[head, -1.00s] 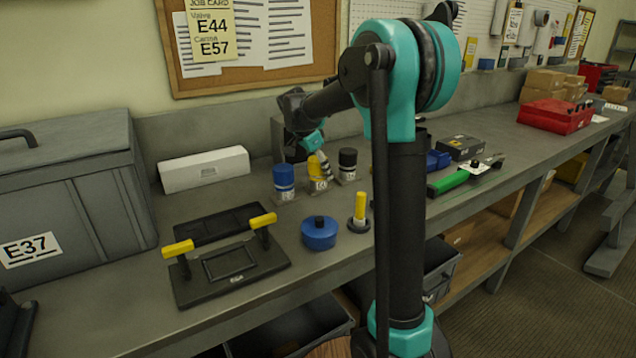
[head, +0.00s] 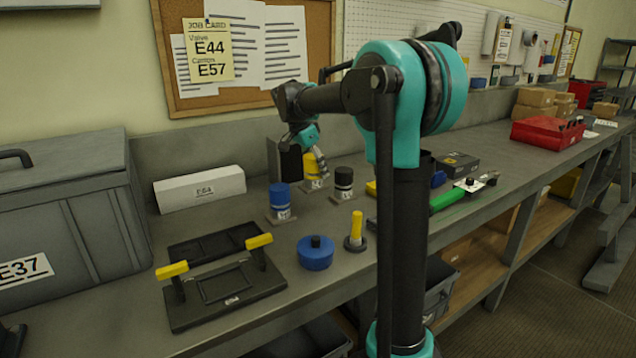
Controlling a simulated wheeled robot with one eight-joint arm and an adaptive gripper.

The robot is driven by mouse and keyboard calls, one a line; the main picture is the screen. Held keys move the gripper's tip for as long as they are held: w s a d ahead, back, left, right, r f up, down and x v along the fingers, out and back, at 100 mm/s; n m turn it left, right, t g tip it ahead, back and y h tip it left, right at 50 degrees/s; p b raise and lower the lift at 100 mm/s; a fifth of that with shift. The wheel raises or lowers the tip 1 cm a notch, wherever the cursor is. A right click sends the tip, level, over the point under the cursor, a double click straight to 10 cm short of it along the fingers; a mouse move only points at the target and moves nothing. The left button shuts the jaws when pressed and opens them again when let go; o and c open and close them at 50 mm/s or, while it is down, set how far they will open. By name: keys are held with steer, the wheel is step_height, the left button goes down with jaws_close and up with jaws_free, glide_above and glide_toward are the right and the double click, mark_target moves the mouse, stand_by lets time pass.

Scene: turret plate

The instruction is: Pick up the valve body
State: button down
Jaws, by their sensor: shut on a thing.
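The yellow-topped valve body (head: 311,168) is in the head view, near the back of the bench, with a small pale tag below its top. My gripper (head: 320,163) is shut on it from the right side, and its fingers partly cover it. It appears raised a little above the bench. A similar blue-topped body (head: 280,195) stands to its left and a black-topped one (head: 343,180) to its right, both upright on small grey bases. The lettering on their tags is too small to read for sure.
A dark block (head: 284,160) stands just behind. A white box (head: 200,188) lies to the left. A black plate with yellow handles (head: 225,295), a blue round lidded pot (head: 316,254) and a yellow-handled tool (head: 356,232) are in front. A job card (head: 208,48) reads E44 and E57.

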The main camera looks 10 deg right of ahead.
step_height(320, 180, up, 13)
steer(key=shift+f, duration=0.15)
stand_by(0.4)
